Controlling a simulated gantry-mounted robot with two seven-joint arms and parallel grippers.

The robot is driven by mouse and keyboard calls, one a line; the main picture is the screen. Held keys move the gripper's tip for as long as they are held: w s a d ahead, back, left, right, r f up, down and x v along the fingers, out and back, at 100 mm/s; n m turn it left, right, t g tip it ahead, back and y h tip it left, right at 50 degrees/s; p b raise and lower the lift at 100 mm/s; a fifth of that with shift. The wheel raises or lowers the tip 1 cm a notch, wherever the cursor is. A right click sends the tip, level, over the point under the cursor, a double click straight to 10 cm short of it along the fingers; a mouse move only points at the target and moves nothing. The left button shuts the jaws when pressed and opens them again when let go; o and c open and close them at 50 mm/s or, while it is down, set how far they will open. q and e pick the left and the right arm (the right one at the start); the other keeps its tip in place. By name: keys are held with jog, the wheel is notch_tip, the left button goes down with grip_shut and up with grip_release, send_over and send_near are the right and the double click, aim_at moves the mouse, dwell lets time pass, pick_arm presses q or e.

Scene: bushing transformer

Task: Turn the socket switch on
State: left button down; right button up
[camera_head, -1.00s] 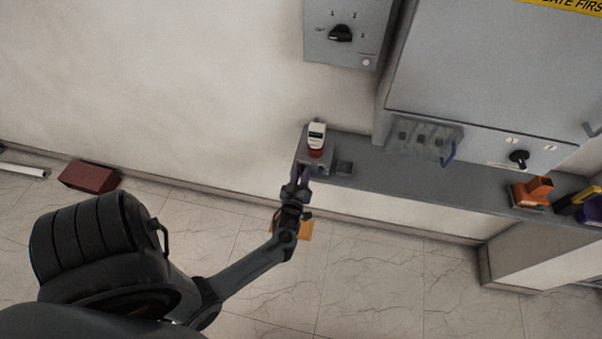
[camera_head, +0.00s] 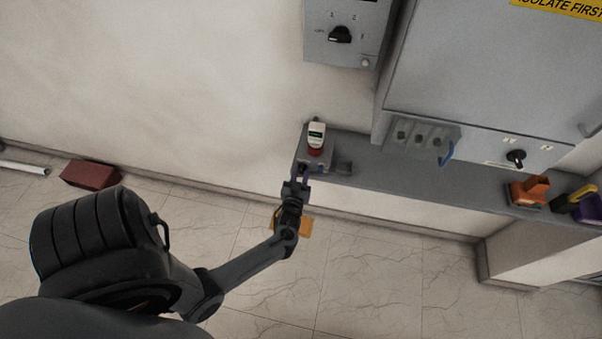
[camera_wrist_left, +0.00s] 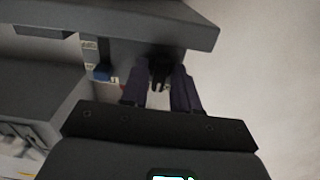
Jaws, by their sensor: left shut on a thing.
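The grey socket box (camera_head: 318,161) sits on the left end of the grey shelf, with a red socket and a white plug (camera_head: 316,134) standing in it. My left gripper (camera_head: 302,173) is at the front face of this box, its arm reaching up from below. In the left wrist view, its two dark fingers (camera_wrist_left: 160,84) stand on either side of a small black switch knob (camera_wrist_left: 160,73) under the box and are shut on it. The knob's setting cannot be read. My right gripper is not in view.
A grey shelf (camera_head: 400,180) runs right from the box, bearing orange (camera_head: 530,190) and purple items. A wall panel with a black rotary knob (camera_head: 340,35) hangs above. A large grey cabinet (camera_head: 490,70) stands at right. A dark red box (camera_head: 91,174) lies on the floor.

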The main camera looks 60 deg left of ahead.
pick_arm(q)
jog(key=shift+f, duration=0.1)
jog(key=c, duration=1.1)
grip_release()
jog(key=v, duration=1)
jog(key=shift+s+d, duration=0.25)
jog(key=shift+d, duration=0.05)
jog(key=shift+s, duration=0.1)
